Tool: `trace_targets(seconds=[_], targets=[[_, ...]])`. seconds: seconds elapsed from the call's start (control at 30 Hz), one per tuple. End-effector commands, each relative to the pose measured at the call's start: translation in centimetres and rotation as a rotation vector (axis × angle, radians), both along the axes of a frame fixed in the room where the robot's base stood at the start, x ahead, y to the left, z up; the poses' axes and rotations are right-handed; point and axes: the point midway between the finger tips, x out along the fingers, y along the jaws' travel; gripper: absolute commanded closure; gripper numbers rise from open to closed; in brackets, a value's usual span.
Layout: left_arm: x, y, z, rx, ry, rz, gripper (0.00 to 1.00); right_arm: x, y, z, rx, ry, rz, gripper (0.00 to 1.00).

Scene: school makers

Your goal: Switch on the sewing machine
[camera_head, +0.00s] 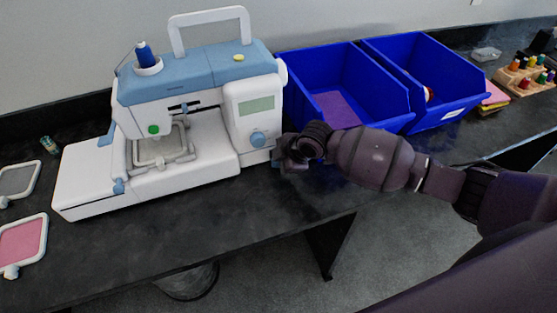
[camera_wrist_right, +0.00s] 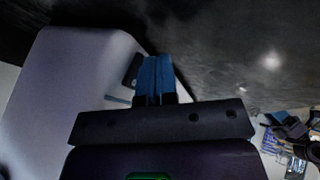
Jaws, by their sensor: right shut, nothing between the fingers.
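The white and light-blue sewing machine (camera_head: 180,105) stands on the dark table, with a handle on top, a small screen (camera_head: 256,105) and a blue dial (camera_head: 258,139) on its front right. My right gripper (camera_head: 283,160) is at the machine's lower right side, partly hidden behind my own wrist. In the right wrist view its blue fingers (camera_wrist_right: 154,78) are shut and empty, close to the machine's pale side (camera_wrist_right: 70,90). A small dark patch (camera_wrist_right: 131,70), possibly the power switch, sits on that side just left of the fingertips; I cannot tell whether they touch. My left gripper is not in view.
Two blue bins (camera_head: 385,120) stand right of the machine, close behind my right arm. A wooden thread rack (camera_head: 522,78) is at the far right. Embroidery hoops (camera_head: 45,240) lie at the left. The table front is clear.

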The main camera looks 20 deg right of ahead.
Motion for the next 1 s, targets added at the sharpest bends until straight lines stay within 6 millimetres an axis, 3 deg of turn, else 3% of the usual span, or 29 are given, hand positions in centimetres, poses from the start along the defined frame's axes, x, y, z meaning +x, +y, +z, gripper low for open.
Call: trace_targets(seconds=[1.0], targets=[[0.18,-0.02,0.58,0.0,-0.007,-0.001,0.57,0.89,-0.02,0.41,0.002,-0.048,-0.002,1.0]])
